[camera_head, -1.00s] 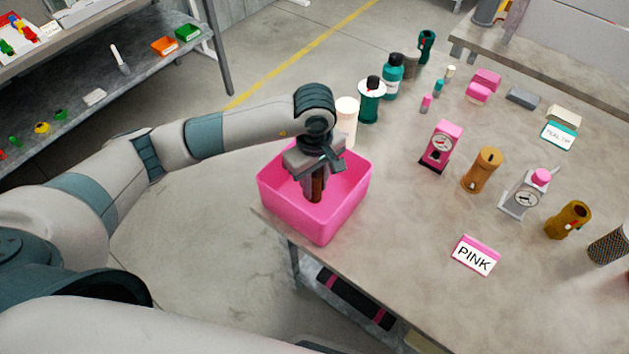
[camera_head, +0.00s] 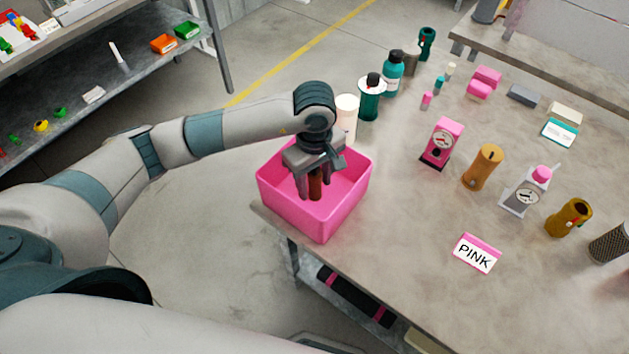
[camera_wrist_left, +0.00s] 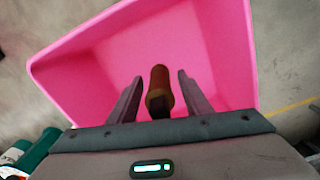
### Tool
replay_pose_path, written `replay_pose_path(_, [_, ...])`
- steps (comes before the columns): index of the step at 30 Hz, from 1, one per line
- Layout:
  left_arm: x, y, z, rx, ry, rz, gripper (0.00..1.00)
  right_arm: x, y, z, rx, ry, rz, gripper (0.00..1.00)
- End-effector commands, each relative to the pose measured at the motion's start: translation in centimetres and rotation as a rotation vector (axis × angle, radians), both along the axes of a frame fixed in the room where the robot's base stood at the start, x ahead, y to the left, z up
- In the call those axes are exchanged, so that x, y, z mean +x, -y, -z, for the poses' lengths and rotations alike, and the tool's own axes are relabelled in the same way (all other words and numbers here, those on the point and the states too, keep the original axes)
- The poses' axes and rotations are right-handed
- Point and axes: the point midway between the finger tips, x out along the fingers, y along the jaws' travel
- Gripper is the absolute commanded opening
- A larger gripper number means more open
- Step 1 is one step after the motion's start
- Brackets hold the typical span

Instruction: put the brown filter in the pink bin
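The brown filter (camera_head: 316,184) is a dark brown cylinder inside the pink bin (camera_head: 342,212), below my left gripper (camera_head: 315,190). The left wrist view shows the brown filter (camera_wrist_left: 159,88) between the two fingers of my left gripper (camera_wrist_left: 160,78), with a gap on each side. That gripper is open and points down into the pink bin (camera_wrist_left: 95,70). I cannot tell whether the filter touches the bin floor. The bin sits at the table's near left corner. My right gripper is not in view.
A cream cylinder (camera_head: 346,115) and a green bottle (camera_head: 370,98) stand behind the bin. A pink pump (camera_head: 441,143), an orange-brown cylinder (camera_head: 482,167) and a grey pump (camera_head: 526,192) stand to the right.

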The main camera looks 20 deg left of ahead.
Motion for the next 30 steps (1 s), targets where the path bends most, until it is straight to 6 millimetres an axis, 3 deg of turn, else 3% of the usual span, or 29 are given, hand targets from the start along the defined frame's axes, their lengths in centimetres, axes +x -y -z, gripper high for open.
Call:
replay_pose_path(11, [0.0,0.0,-0.1,0.0,0.0,0.0,0.44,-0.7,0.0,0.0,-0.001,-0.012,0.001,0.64])
replay_pose_path(16, [0.0,0.0,-0.5,0.0,0.0,0.0,0.44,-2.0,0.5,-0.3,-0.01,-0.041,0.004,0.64])
replay_pose_path(20, [0.2,0.0,-2.1,-0.002,0.005,0.001,0.44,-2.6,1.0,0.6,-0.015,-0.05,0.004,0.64])
replay_pose_path(23, [0.2,0.0,-3.9,-0.001,0.005,0.001,0.44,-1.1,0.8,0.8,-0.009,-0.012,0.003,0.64])
replay_pose_path(27, [0.2,0.0,-6.6,0.0,0.006,0.002,0.44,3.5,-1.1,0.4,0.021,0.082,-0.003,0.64])
replay_pose_path(30, [0.2,0.1,-8.4,-0.002,0.005,0.001,0.44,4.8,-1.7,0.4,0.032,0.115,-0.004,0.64])
